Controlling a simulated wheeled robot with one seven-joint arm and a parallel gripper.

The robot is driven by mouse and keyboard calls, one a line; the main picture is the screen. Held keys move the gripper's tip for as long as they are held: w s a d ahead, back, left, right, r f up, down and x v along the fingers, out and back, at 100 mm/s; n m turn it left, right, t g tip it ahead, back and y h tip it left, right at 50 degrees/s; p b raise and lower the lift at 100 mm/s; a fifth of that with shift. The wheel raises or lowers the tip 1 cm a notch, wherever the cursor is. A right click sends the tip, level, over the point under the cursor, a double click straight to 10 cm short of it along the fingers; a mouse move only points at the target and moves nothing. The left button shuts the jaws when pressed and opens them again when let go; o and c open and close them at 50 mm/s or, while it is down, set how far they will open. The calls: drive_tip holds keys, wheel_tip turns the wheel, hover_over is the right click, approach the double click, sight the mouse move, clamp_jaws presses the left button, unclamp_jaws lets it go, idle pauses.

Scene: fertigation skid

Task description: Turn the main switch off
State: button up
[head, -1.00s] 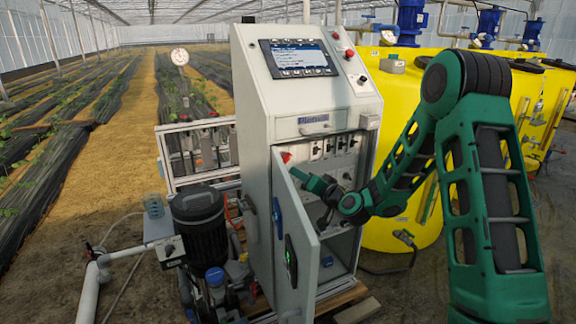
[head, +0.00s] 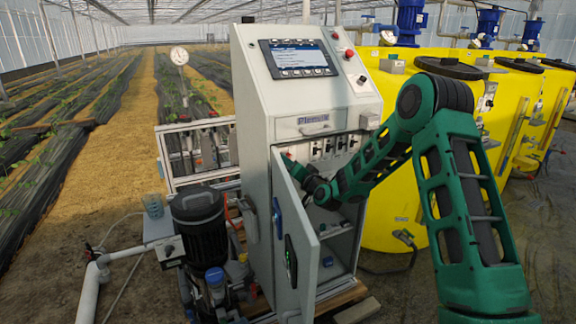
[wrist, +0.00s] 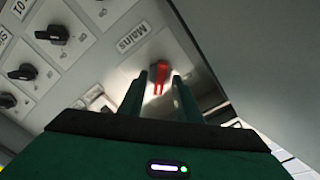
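The main switch (wrist: 159,74) is a red rotary handle on a pale plate. The label "Mains" (wrist: 132,38) is printed beside it in the wrist view. My gripper (wrist: 160,80) points at the switch with its two fingers apart, one on either side of the red handle. I cannot tell whether the fingers touch it. In the head view my gripper (head: 293,166) reaches into the open cabinet (head: 290,105) at the upper left of its inner panel. There the gripper mostly hides the main switch.
Several black rotary switches (wrist: 53,34) sit left of the main switch. The cabinet door (head: 298,250) stands open close to my gripper. A black motor pump (head: 198,222) stands at the left. Yellow tanks (head: 400,150) stand behind my arm.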

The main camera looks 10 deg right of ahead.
drive_tip(key=shift+w+a, duration=0.1)
drive_tip(key=shift+w, duration=0.5)
clamp_jaws()
drive_tip(key=shift+f+n, duration=0.15)
drive_tip(key=shift+n, duration=8.75)
